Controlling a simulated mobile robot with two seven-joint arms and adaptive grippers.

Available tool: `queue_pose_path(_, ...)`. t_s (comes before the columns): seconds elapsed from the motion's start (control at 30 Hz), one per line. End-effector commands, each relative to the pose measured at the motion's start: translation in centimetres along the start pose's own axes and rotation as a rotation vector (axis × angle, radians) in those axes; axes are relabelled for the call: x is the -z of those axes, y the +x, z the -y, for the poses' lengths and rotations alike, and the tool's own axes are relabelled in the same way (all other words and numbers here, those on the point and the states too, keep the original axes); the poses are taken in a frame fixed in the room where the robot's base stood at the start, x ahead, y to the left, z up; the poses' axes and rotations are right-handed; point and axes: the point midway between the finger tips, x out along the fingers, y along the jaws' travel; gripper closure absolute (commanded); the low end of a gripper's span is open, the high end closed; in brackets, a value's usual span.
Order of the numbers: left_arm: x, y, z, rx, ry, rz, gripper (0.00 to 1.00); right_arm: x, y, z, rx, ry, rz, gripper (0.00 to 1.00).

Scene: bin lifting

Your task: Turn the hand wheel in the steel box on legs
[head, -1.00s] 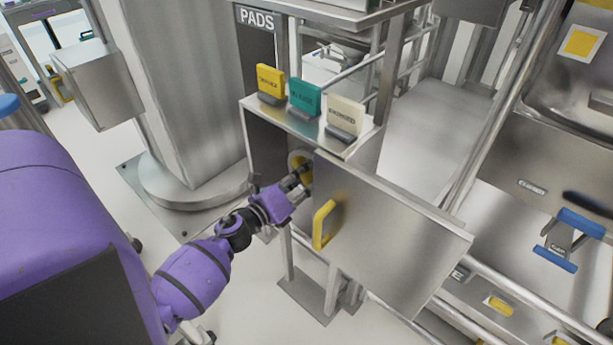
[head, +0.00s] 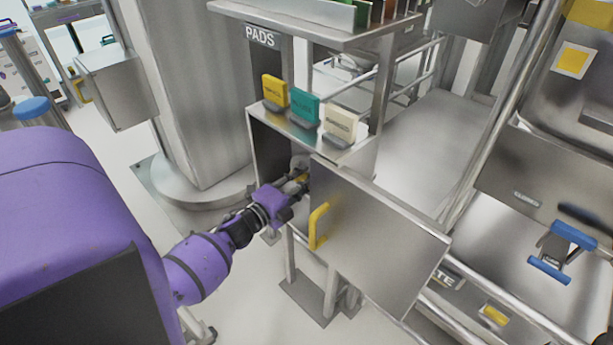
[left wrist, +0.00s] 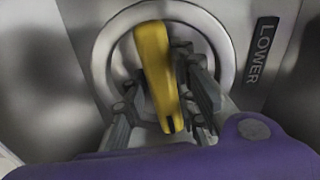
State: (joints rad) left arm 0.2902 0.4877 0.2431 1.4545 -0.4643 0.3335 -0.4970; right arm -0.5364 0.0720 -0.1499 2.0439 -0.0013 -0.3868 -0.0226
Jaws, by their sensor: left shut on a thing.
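The steel box (head: 258,152) on legs stands in the middle of the head view with its door (head: 372,240) swung open. The hand wheel's yellow grip bar (left wrist: 153,62) stands nearly upright, slightly tilted, in front of a round steel ring (left wrist: 101,62) in the left wrist view. In the head view only a small part of the wheel shows inside the box, mostly behind my gripper. My left gripper (head: 299,183) reaches into the box. Its fingers (left wrist: 163,85) are shut on the yellow bar, one on each side. My right gripper is in neither view.
The open door carries a yellow handle (head: 319,226) and stands close to the right of my left gripper. Yellow, teal (head: 304,106) and cream tags stand on the box top. A label reading LOWER (left wrist: 262,50) is right of the ring. A steel column stands left.

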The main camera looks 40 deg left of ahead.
Motion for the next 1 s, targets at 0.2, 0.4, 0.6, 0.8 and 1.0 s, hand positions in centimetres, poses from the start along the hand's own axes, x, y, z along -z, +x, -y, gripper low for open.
queue_pose_path(0.2, -0.5, 0.5, 1.4, 0.021, -0.202, 0.003, 1.00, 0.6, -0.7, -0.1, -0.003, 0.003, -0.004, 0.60)
queue_pose_path(0.4, -0.5, 0.5, 1.3, 0.021, -0.393, 0.002, 1.00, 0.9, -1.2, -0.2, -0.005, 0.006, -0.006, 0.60)
queue_pose_path(0.6, -0.5, 0.5, 1.0, 0.019, -0.582, 0.002, 1.00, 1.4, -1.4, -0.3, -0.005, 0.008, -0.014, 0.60)
queue_pose_path(0.8, -0.5, 0.4, 0.8, 0.018, -0.772, 0.002, 1.00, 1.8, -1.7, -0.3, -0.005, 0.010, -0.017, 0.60)
queue_pose_path(1.0, -0.4, 0.4, 0.6, 0.017, -0.962, 0.002, 1.00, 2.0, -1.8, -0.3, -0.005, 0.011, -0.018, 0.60)
